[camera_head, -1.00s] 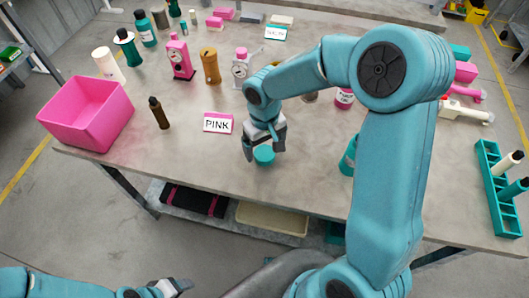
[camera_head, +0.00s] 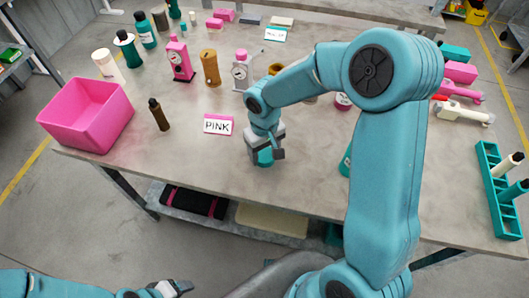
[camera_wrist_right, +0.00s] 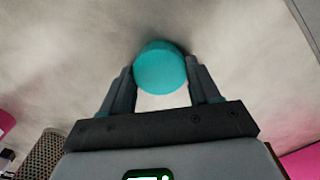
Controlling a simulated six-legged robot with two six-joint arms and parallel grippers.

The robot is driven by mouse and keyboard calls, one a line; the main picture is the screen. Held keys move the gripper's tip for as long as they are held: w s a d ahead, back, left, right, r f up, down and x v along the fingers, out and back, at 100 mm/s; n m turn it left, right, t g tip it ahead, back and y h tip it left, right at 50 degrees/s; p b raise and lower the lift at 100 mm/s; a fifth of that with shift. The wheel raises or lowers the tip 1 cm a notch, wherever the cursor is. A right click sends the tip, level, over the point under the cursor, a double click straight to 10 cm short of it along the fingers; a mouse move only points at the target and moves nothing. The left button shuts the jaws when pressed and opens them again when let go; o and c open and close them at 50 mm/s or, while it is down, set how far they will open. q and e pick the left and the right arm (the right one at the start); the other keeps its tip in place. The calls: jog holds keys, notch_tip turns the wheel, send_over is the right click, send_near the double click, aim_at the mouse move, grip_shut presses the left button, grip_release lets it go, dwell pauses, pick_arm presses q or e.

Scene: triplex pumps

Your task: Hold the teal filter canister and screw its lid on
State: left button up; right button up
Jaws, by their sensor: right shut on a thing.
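A round teal piece (camera_head: 264,158), which looks like the lid, is at the table's front middle. My right gripper (camera_head: 266,150) points down over it and is shut on it. In the right wrist view the teal piece (camera_wrist_right: 160,66) sits between the two dark fingers, its round face showing. I cannot tell whether it touches the table. A teal body (camera_head: 346,161), perhaps the canister, stands to the right, mostly hidden behind my right arm. My left gripper (camera_head: 172,289) is low at the bottom edge, away from the table; its jaw opening is unclear.
A PINK sign (camera_head: 217,125) and a dark brown bottle (camera_head: 159,114) stand left of the right gripper. A pink bin (camera_head: 86,114) is at the table's left end. A teal rack (camera_head: 497,190) is at the right edge. The table's front left is clear.

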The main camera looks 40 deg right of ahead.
pick_arm(q)
jog(key=shift+r+p, duration=0.65)
pick_arm(e)
notch_tip(320, 180, up, 20)
send_near(265, 154)
jog(key=w+a+f, duration=0.2)
jog(key=w+a, duration=0.1)
jog(key=a, duration=0.4)
pick_arm(q)
jog(key=c, duration=0.4)
jog(key=shift+s, duration=0.1)
pick_arm(e)
jog(key=shift+a+f+n, duration=0.1)
jog(key=shift+a+n, duration=0.2)
jog(key=shift+n, duration=0.1)
